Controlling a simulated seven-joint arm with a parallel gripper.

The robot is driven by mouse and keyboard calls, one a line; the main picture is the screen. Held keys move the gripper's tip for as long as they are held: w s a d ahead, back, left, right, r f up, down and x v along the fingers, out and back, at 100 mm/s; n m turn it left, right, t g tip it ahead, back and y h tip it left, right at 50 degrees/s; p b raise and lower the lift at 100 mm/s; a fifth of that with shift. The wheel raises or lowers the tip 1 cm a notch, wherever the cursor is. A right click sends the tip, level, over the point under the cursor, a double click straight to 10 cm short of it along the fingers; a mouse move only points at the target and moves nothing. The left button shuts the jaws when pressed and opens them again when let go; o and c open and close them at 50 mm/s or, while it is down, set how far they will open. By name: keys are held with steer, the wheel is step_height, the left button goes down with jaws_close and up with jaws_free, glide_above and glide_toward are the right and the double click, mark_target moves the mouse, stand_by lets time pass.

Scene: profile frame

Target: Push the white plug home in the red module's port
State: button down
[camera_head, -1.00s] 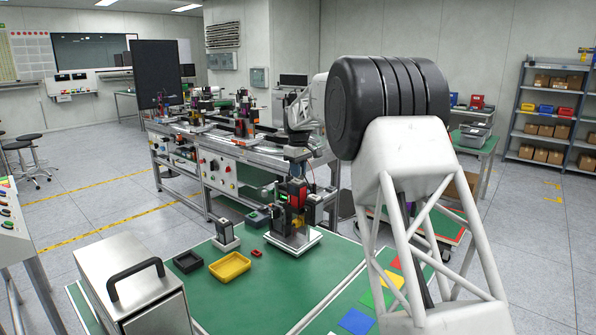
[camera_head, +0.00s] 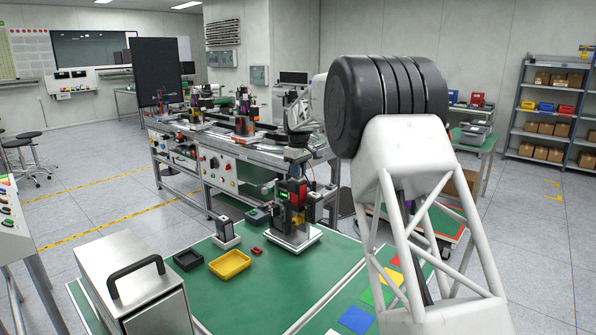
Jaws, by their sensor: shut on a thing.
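The red module (camera_head: 281,187) stands on a white-grey base plate (camera_head: 312,236) on the green table. A small green display shows on its face. My gripper (camera_head: 298,190) is at the module, with its dark body hanging down over the module's top and right part. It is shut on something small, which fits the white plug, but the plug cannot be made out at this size. The port is also hidden or too small to see, so I cannot tell how the plug sits in it.
A yellow tray (camera_head: 230,264), a black tray (camera_head: 188,260), a small red block (camera_head: 256,251) and a grey post-like device (camera_head: 226,234) stand left of the module. A steel box (camera_head: 130,285) is at front left. Coloured squares (camera_head: 356,320) lie at right. The green table (camera_head: 250,300) is clear in front.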

steer(key=shift+f, duration=0.45)
stand_by(0.4)
steer(key=c, duration=0.9)
jaws_free()
steer(key=shift+c, duration=0.2)
steer(key=shift+r, duration=0.15)
steer(key=shift+r, duration=3.75)
steer(key=shift+s, duration=0.1)
